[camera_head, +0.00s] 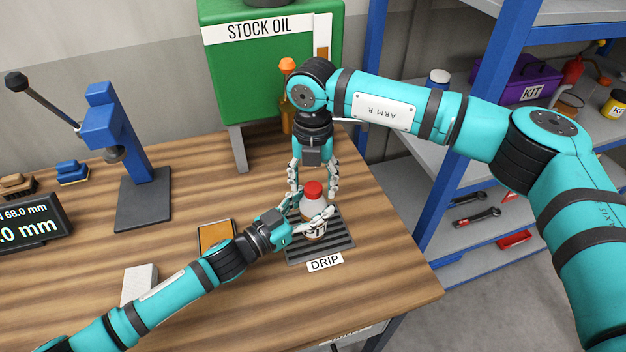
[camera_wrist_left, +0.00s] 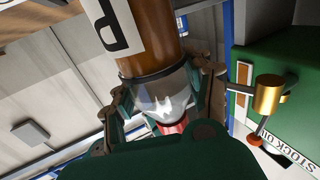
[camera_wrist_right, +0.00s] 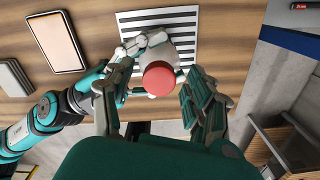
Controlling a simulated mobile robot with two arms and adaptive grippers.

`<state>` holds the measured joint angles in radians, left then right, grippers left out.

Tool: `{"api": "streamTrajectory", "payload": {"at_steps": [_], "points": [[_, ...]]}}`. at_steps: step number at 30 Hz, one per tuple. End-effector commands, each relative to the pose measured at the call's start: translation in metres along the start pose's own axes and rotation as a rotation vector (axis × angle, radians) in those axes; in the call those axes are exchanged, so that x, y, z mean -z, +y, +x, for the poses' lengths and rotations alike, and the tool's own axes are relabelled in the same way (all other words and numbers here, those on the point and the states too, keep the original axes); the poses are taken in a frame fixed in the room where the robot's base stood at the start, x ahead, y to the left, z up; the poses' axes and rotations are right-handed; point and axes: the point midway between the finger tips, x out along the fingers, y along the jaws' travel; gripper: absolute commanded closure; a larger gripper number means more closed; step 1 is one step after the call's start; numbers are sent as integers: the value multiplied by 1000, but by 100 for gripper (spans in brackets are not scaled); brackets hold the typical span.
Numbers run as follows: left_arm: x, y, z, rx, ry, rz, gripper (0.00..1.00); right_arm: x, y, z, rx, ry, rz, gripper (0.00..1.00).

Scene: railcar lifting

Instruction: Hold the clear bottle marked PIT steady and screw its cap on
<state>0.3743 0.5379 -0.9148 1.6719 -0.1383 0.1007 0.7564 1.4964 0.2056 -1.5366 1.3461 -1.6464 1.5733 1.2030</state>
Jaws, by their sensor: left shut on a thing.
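The clear bottle (camera_head: 313,204), filled with brown liquid, stands upright on the striped drip mat. Its label is partly hidden by my left fingers, and a letter P shows in the left wrist view (camera_wrist_left: 112,22). A red cap (camera_head: 313,188) sits on the bottle's mouth; it also shows in the right wrist view (camera_wrist_right: 159,78). I cannot tell how tight it is. My left gripper (camera_head: 313,215) is shut around the bottle's upper body. My right gripper (camera_head: 314,186) points down from above, its open fingers on either side of the cap, with gaps visible in the right wrist view (camera_wrist_right: 157,92).
The drip mat (camera_head: 337,245) lies near the table's right edge. An orange-topped pad (camera_head: 216,236) and a pale block (camera_head: 139,284) lie left. A blue press (camera_head: 125,140) stands farther left.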

Motion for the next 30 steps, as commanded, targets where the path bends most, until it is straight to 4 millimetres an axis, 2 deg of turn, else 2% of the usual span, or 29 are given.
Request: {"api": "streamTrajectory", "payload": {"at_steps": [8,11,14,24,30], "points": [[0,0,0,0,0,-2,100,0,0,0,1,1,-1,41],[0,0,0,0,-1,-2,100,0,0,-7,1,-1,-1,41],[0,0,0,0,-1,-2,100,-1,0,-22,-1,-3,-1,41],[0,0,0,1,-1,-2,100,-1,0,-92,0,-2,0,41],[0,0,0,1,0,-2,100,0,0,-115,1,0,-1,41]]}}
